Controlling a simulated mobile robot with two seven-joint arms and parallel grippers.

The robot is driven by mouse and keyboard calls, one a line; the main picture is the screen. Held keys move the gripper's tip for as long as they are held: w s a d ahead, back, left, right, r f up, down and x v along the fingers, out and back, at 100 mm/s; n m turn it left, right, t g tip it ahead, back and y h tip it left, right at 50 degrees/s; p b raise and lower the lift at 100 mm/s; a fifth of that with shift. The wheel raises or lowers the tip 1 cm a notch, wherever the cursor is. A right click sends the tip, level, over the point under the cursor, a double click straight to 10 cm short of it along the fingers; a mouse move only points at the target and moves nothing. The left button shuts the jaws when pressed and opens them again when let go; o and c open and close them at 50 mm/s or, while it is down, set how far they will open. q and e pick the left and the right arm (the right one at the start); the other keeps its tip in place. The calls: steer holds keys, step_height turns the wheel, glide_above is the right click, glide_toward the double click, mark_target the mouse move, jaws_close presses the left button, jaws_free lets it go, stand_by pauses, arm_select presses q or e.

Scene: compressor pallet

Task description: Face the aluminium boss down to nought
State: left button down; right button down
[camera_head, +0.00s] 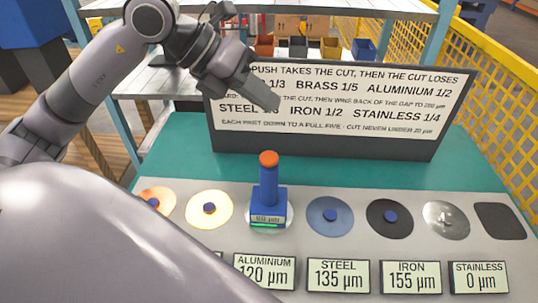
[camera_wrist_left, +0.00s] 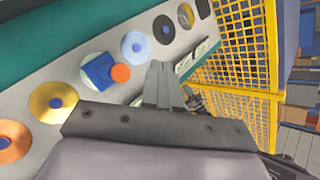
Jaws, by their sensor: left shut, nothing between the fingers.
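The blue tool with an orange knob (camera_head: 268,160) stands upright on a pale round boss (camera_head: 285,222), third disc from the left. Its front has a small readout, hard to read, with a green line below. The label ALUMINIUM 120 µm (camera_head: 264,271) is in front of it. The tool also shows in the left wrist view (camera_wrist_left: 100,71). My left gripper (camera_head: 272,103) is shut and empty, above and behind the tool, apart from it, before the sign. Its closed fingers also show in the left wrist view (camera_wrist_left: 160,82). My right gripper does not show.
The sign (camera_head: 340,108) gives cut rules, ALUMINIUM 1/2, partly hidden by my left gripper. Copper (camera_head: 158,205), brass (camera_head: 209,219), steel (camera_head: 330,229), iron (camera_head: 390,230) and stainless (camera_head: 446,232) discs lie in a row, with a dark square pad (camera_head: 500,221). A yellow fence (camera_head: 500,120) stands right.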

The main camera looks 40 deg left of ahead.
mark_target(264, 156)
arm_select(q)
step_height(264, 156, down, 9)
steer(key=b, duration=0.7)
steer(key=shift+r, duration=0.15)
stand_by(0.7)
stand_by(0.8)
steer(key=shift+f+b, duration=0.4)
steer(key=shift+b, duration=0.1)
